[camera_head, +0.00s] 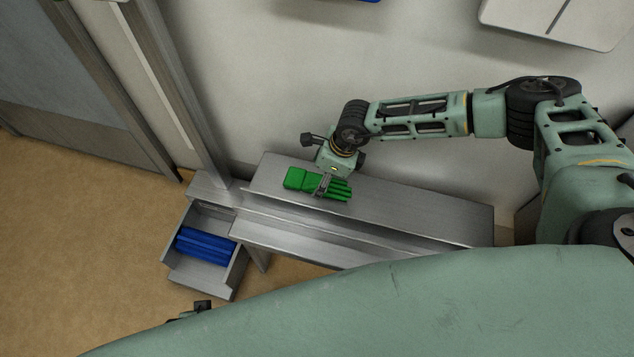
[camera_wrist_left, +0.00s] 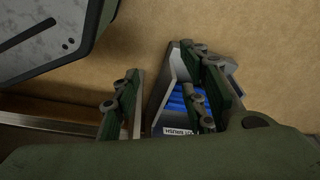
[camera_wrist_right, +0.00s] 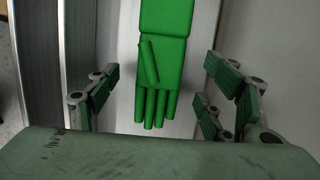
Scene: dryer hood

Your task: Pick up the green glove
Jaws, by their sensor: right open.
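The green glove (camera_head: 305,181) lies flat on a grey metal bench (camera_head: 430,207) in the head view, its fingers pointing right. My right gripper (camera_head: 325,185) is directly above the glove, near its fingers. In the right wrist view the glove (camera_wrist_right: 163,60) lies between the two spread fingers of my right gripper (camera_wrist_right: 160,95), which is open and empty. My left gripper shows in the left wrist view (camera_wrist_left: 160,95) with its fingers apart and nothing between them in its grasp. In the head view it is mostly hidden behind my own body.
An open grey drawer (camera_head: 205,280) with blue items (camera_head: 205,245) inside stands left of the bench. It also shows beyond the left fingers in the left wrist view (camera_wrist_left: 158,120). A metal post (camera_head: 180,90) rises at the bench's left end. The brown floor at left is clear.

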